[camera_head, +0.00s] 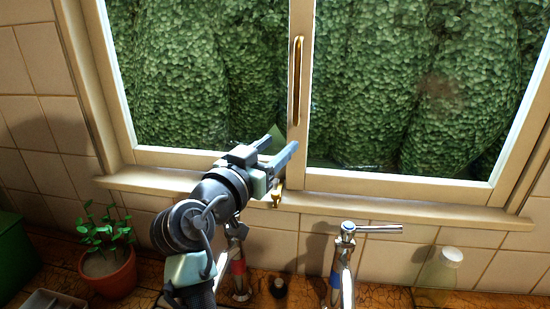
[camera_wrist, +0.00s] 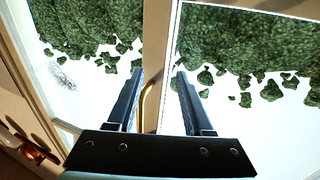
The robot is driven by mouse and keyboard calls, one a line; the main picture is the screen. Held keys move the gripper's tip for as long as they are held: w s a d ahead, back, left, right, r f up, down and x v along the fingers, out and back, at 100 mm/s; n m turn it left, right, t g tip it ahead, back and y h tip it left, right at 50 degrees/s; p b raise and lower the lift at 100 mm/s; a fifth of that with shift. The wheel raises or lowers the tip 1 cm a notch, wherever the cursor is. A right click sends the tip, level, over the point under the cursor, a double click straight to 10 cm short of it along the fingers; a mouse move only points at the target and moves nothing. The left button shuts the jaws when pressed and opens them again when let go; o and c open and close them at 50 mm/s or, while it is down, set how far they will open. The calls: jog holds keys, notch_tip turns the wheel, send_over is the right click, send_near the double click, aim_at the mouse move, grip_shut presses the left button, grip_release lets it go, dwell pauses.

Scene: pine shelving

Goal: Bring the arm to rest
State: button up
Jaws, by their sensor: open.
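My gripper (camera_head: 284,143) is in front of the window's central frame, just above the sill, at the end of my raised, bent arm. Its two fingers are apart with nothing held between them. In the wrist view my gripper (camera_wrist: 159,76) points at the window, with a brass handle (camera_wrist: 147,100) showing in the gap between the fingers; I cannot tell how far beyond them it is. In the head view the long upright brass handle (camera_head: 298,80) is on the central frame above the fingertips. A small brass piece (camera_head: 277,194) shows just below my gripper.
Two chrome taps stand below the sill (camera_head: 400,210): a red-banded one (camera_head: 239,270) close behind my arm and a blue-banded one (camera_head: 342,265) to the right. A potted plant (camera_head: 108,272) is at left, a clear bottle (camera_head: 438,270) at right. Green foliage fills the window.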

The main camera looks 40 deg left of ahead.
dwell(0.4)
jog(key=d+m+h, duration=0.2)
jog(key=d, duration=2.6)
jog(key=s+r+t, duration=0.4)
jog(key=s+r, duration=0.3)
jog(key=r, duration=0.6)
jog(key=s+d+r+t, duration=0.1)
jog(key=s+r+t, duration=0.4)
jog(key=r, duration=0.8)
jog(key=s, duration=0.3)
jog(key=shift+d+r+n+t, duration=0.25)
jog(key=shift+r+n+t, duration=0.05)
